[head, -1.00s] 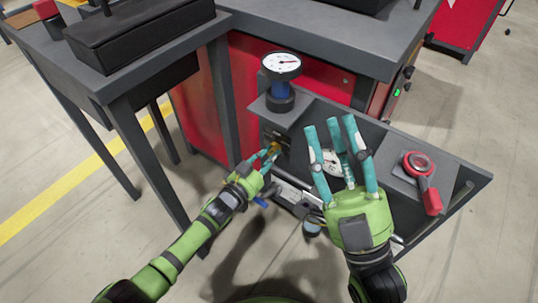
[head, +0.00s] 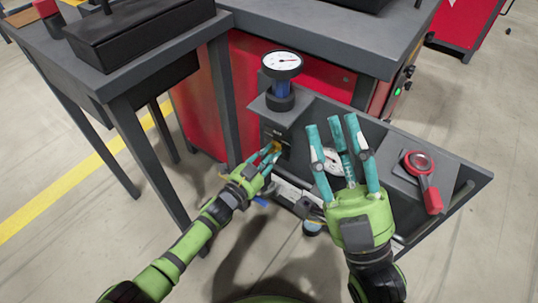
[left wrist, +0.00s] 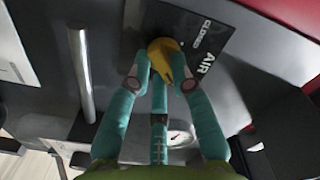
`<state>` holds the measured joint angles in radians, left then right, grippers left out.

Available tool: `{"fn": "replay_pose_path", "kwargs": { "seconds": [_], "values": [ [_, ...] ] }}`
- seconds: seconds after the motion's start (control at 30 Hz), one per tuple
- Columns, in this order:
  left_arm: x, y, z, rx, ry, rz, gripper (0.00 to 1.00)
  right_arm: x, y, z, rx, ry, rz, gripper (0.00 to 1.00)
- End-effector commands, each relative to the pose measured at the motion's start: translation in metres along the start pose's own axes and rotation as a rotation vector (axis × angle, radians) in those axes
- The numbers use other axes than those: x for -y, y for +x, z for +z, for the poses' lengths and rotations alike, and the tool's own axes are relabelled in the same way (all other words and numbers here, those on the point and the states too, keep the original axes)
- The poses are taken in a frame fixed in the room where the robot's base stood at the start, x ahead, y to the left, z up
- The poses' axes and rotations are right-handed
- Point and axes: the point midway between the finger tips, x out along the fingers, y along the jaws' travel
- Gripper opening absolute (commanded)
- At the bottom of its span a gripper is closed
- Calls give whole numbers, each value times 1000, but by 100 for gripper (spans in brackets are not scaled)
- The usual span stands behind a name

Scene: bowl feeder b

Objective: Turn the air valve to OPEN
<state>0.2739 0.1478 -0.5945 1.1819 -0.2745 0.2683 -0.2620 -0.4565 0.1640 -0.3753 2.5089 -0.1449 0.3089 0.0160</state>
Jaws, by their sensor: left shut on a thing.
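The air valve's yellow handle (left wrist: 166,62) sits on a dark label plate (left wrist: 190,28) that reads AIR and CLOSED in the left wrist view. In the head view the handle (head: 277,147) is small and partly hidden by my fingers. My left gripper (head: 270,158) is shut on the handle; its teal fingers (left wrist: 158,75) lie on both sides of it in the left wrist view. The OPEN mark cannot be made out. My right gripper (head: 333,128) is open and empty, its fingers raised in front of the panel.
A red-handled tool with a round head (head: 421,172) rests on a grey shelf (head: 402,178) at right. A grey table leg (head: 150,165) stands left of my left arm. A second dial is partly hidden behind my right fingers.

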Motion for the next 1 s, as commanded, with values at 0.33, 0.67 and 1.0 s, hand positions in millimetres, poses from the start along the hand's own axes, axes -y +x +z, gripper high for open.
{"fn": "replay_pose_path", "kwargs": {
  "seconds": [0.33,0.67,1.0],
  "values": [
    [0,0,0,0,2,1,46,0,0,0,-2,1,0,40],
    [-1,-13,1,2,1,1,46,0,1,-1,-5,0,0,40],
    [-2,-83,1,2,0,3,46,0,0,0,-2,0,0,40]
  ]
}}
